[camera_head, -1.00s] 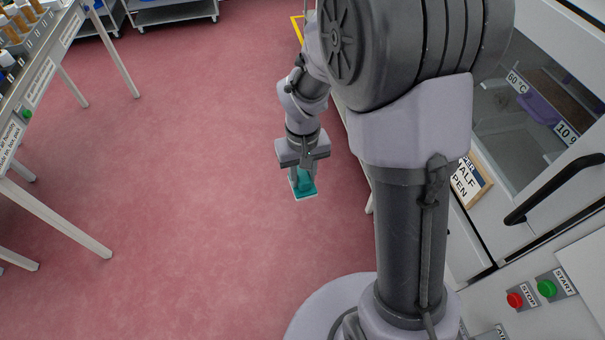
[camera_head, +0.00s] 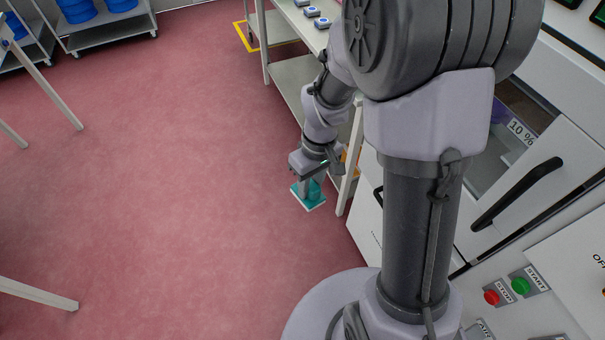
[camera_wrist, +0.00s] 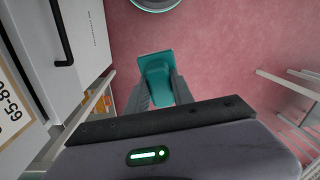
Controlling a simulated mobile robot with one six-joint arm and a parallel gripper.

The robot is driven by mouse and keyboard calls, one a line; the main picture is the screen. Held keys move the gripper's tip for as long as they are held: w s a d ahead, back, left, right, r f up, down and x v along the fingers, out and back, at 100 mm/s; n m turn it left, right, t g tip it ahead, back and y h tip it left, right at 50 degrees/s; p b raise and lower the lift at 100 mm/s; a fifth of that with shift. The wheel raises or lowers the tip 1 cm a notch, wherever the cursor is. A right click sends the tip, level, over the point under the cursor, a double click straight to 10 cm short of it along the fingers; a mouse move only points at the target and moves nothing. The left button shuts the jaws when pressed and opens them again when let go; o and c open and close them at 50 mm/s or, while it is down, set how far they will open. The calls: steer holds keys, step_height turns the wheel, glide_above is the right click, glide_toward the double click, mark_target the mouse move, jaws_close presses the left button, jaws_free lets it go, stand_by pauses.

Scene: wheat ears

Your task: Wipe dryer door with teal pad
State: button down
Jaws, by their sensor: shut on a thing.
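My gripper (camera_head: 315,182) is shut on the teal pad (camera_head: 309,202), which hangs over the pink floor beside a white table leg. The pad also shows in the wrist view (camera_wrist: 157,77), between the two fingers of my gripper (camera_wrist: 158,92). The dryer door (camera_head: 545,160), white with a black bar handle (camera_head: 517,194), is at the right in the head view, partly hidden by my arm. The pad is well apart from the door.
A panel with a red STOP button (camera_head: 492,297) and a green START button (camera_head: 520,286) is at the lower right. A white bench (camera_head: 290,20) with small devices stands behind my arm. A cart (camera_head: 110,33) with blue containers is at the far left.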

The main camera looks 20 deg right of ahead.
steer(key=s+d+r+n+g+h+p, duration=0.25)
steer(key=s+d+n+g, duration=0.2)
steer(key=n, duration=0.55)
steer(key=s+d+r+n+g+h+p, duration=0.2)
steer(key=s+d+r+n+g, duration=0.15)
steer(key=d+n, duration=0.4)
steer(key=w+d+r+n+t+h+p, duration=0.25)
steer(key=r+n+t+h, duration=0.25)
steer(key=r+n+h, duration=0.25)
steer(key=w+d+r+n+t+h+p, duration=0.15)
steer(key=w+r+n+t+h, duration=0.25)
steer(key=r+n+h, duration=0.4)
steer(key=w+d+f+n+t+b, duration=0.1)
steer(key=d+f+b, duration=0.1)
steer(key=d, duration=0.3)
steer(key=shift+d+y, duration=0.4)
steer(key=shift+d+p, duration=0.3)
steer(key=shift+d, duration=0.55)
